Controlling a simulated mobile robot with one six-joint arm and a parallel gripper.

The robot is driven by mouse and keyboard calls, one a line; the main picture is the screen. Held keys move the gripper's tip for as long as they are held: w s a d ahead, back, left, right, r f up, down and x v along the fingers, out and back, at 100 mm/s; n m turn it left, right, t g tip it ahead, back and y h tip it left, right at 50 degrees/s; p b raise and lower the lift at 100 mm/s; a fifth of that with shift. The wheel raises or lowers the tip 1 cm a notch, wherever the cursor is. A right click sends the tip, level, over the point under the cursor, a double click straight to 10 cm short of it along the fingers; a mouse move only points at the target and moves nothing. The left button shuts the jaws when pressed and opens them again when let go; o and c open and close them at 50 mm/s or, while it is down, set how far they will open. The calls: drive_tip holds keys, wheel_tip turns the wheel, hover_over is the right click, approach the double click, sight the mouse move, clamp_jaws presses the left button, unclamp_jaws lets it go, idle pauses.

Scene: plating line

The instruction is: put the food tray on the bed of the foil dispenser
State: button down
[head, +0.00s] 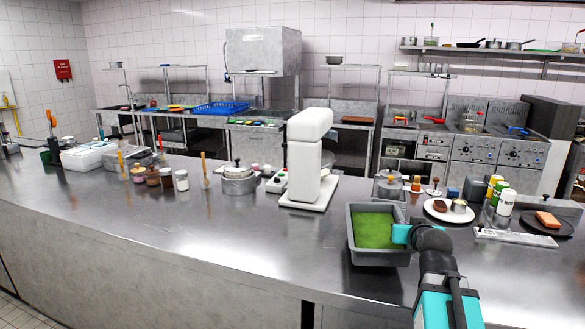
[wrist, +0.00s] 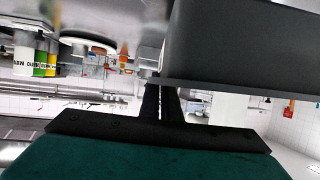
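The food tray (head: 380,258) is a grey, deep rectangular pan with green food in it, at the right front of the counter in the head view. Its dark wall (wrist: 250,40) fills the upper right of the wrist view, which looks upside down. My gripper (head: 402,234) is at the tray's right side, its fingers (wrist: 162,100) close together on the rim. I cannot tell whether the tray rests on the counter or is slightly raised.
Behind the tray are a lidded grey container (head: 389,188) and a white plate (head: 449,218) with food. Shakers (head: 505,204), a pale flat strip (head: 515,237) and a dark plate (head: 535,227) lie to the right. The front counter (head: 235,235) left of the tray is clear.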

drive_tip(key=w+a, duration=0.1)
drive_tip(key=a, duration=0.7)
drive_tip(key=w+a+n+y, duration=0.1)
drive_tip(key=w+a, duration=0.1)
drive_tip(key=a, duration=0.6)
drive_tip(key=shift+w+a+y, duration=0.25)
drive_tip(key=shift+y, duration=0.05)
drive_tip(key=shift+d+f, duration=0.1)
drive_tip(key=shift+d, duration=0.05)
